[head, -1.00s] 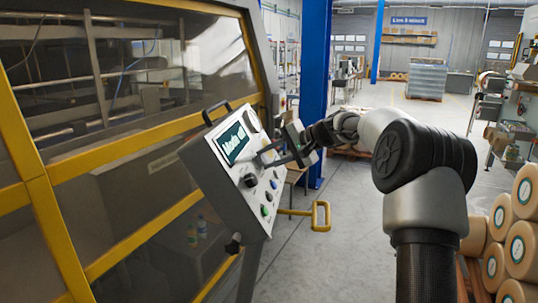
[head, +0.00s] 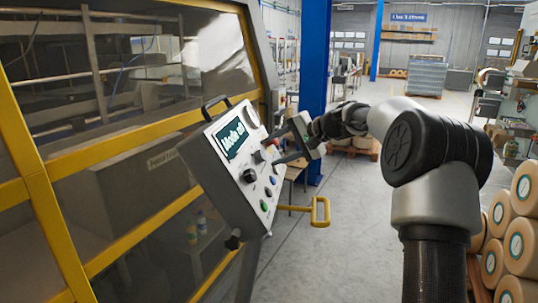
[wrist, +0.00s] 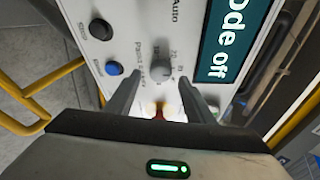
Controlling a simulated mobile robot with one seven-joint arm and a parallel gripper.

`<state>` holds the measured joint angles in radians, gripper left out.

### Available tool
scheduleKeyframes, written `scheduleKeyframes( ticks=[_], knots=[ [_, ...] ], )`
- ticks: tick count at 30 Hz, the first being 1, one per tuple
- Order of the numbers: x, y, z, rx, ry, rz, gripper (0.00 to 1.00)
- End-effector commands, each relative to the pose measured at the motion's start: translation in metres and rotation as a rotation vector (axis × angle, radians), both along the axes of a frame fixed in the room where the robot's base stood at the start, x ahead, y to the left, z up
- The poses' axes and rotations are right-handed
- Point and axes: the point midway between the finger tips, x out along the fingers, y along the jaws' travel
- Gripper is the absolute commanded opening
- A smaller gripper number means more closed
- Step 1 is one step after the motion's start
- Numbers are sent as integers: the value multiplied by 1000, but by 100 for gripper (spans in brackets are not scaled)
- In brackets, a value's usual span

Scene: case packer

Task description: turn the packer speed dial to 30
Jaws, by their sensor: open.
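The packer speed dial (wrist: 158,71) is a small grey round knob on the light control panel (wrist: 122,25), with a printed scale beside it in the wrist view. Its setting is too small to read surely. My gripper (wrist: 159,82) is open, with one finger to each side of the dial in that view; I see no contact. In the head view my gripper (head: 272,150) is at the right side of the tilted panel (head: 228,183), and its fingers partly hide the controls there. The panel's screen (head: 232,138) reads "Mode off".
A black knob (wrist: 100,29) and a blue button (wrist: 114,68) sit near the dial. A red button (wrist: 158,107) shows between my fingers. A yellow handle (head: 320,212) sticks out below the panel. A blue column (head: 314,80) stands behind; open floor lies beyond.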

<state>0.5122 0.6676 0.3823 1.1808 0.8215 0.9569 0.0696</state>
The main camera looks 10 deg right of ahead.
Motion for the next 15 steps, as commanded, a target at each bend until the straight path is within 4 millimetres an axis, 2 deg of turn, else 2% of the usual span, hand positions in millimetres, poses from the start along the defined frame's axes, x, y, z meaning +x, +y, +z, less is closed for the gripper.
scheduleKeyframes(
  ticks=[9, 15],
  knots=[
    [-44, -52, 41, -2, -4, -5, 49],
    [-69, -78, 62, -3, -2, -3, 49]
  ],
)
